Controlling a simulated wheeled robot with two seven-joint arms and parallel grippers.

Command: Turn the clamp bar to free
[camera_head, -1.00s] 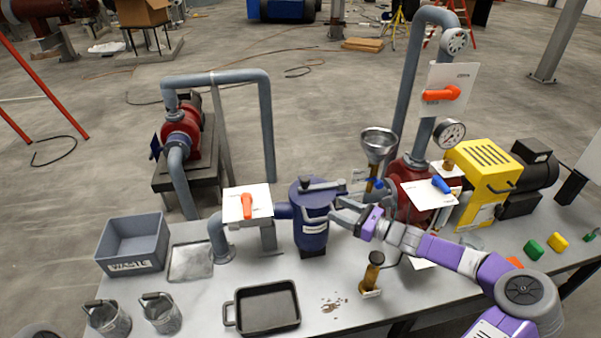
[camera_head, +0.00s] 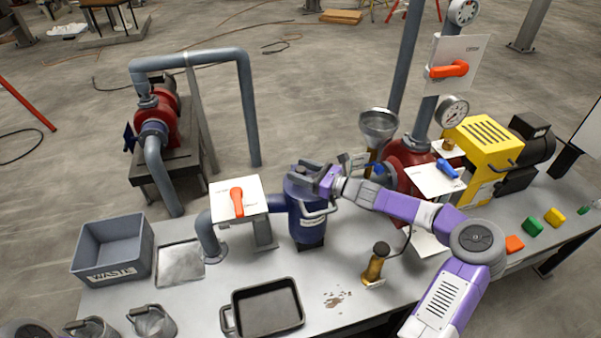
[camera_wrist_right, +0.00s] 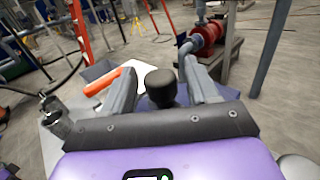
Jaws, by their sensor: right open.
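The blue filter housing (camera_head: 307,222) stands upright on the bench, with a curved grey handle on its front. The clamp bar lies across its top but is mostly hidden by my right gripper in the head view. In the right wrist view a black knob (camera_wrist_right: 160,86), which looks like the end of the clamp bar, stands between the two fingers. My right gripper (camera_head: 312,177) is over the top of the housing; it also shows in the right wrist view (camera_wrist_right: 161,88), open, with a finger on each side of the knob. I cannot tell if either finger touches it. My left gripper is not in view.
An orange valve lever (camera_head: 237,202) on a white plate is just left of the housing. A funnel (camera_head: 378,129) and red pump (camera_head: 408,160) stand to the right. A black tray (camera_head: 266,310) and a brass-coloured handle (camera_head: 376,262) are in front. The grey waste bin (camera_head: 112,250) is at left.

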